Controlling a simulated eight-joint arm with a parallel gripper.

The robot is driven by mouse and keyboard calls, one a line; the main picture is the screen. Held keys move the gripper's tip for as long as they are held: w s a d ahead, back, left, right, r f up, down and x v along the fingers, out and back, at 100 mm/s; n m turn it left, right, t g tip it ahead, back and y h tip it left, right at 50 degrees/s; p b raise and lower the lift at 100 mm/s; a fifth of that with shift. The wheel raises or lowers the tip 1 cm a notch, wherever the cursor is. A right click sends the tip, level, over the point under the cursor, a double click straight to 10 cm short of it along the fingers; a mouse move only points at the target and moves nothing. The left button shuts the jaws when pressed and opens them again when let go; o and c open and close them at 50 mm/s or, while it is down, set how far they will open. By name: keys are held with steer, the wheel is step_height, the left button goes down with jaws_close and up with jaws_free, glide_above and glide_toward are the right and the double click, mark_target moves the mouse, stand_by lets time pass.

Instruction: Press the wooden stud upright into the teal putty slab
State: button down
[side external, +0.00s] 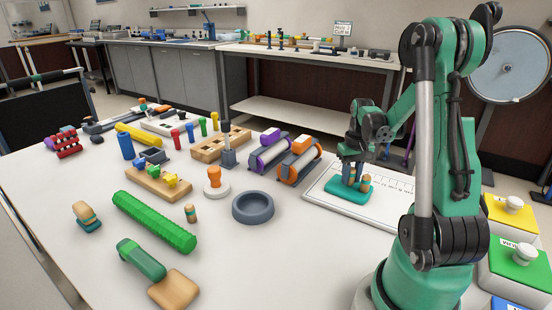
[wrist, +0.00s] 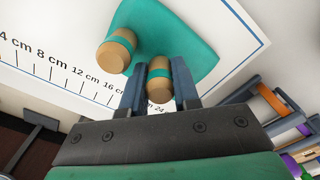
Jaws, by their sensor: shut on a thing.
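The teal putty slab (side external: 338,191) lies on the white ruled board; in the wrist view its bare surface (wrist: 190,30) shows beyond my fingers. My gripper (side external: 350,172) is over the slab, shut on a wooden stud with a teal band (wrist: 160,80), between the two dark fingers (wrist: 158,84). The held stud's lower end is hard to make out, so I cannot tell how far it is in the putty. A second banded wooden stud (wrist: 116,50) stands on the slab, left of the held one in the wrist view; it also shows in the side view (side external: 366,184).
The white board (side external: 320,194) carries a centimetre scale. A loose banded stud (side external: 190,213) stands on the table near a dark grey ring dish (side external: 253,208). Orange and purple rollers (side external: 299,162) lie left of the board. A green ridged roller (side external: 153,222) is farther left.

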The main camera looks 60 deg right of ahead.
steer(key=shift+f, duration=0.35)
stand_by(2.5)
steer(key=c, duration=0.6)
jaws_free()
steer(key=shift+o, duration=0.2)
step_height(320, 180, up, 13)
steer(key=shift+f, duration=0.15)
steer(key=w+a+f+n+t, duration=0.1)
steer(key=w+a+n+t, duration=0.2)
steer(key=a, duration=1)
steer(key=w+a+n+t, duration=0.4)
steer(key=a+n, duration=0.2)
steer(key=a, duration=0.8)
steer(key=shift+w+f, duration=0.35)
